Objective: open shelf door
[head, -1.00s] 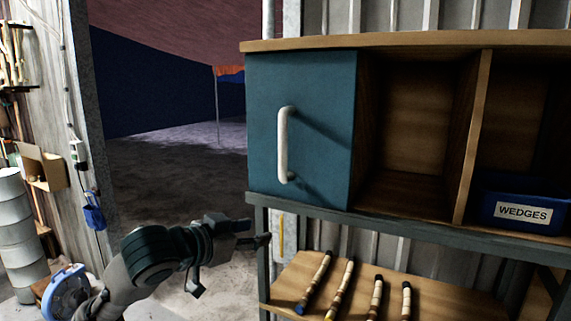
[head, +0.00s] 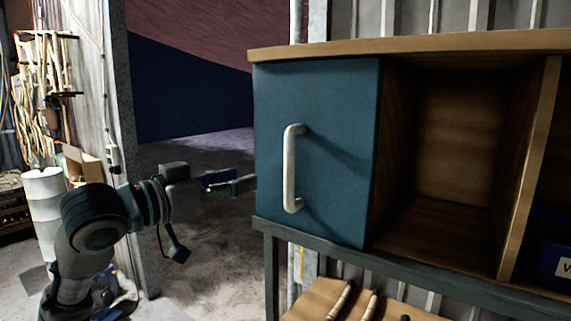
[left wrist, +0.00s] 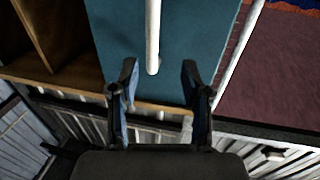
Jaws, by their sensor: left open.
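The shelf door (head: 340,190) is a teal panel at the left end of the wooden shelf, and it looks shut. Its white handle (head: 290,168) stands upright on the panel. My left gripper (head: 250,184) is just left of the door, at about the height of the handle's lower half. In the left wrist view the handle (left wrist: 153,40) points down toward the gap between the fingers of my left gripper (left wrist: 160,80). The fingers are open and apart, with nothing held. My right gripper is in neither view.
Right of the door is an empty open compartment (head: 455,150), then a blue bin (head: 550,235) partly cut off. A lower wooden board (head: 325,300) carries several rods. A post (head: 135,110) and cylindrical containers (head: 42,195) stand at left. The floor between post and shelf is open.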

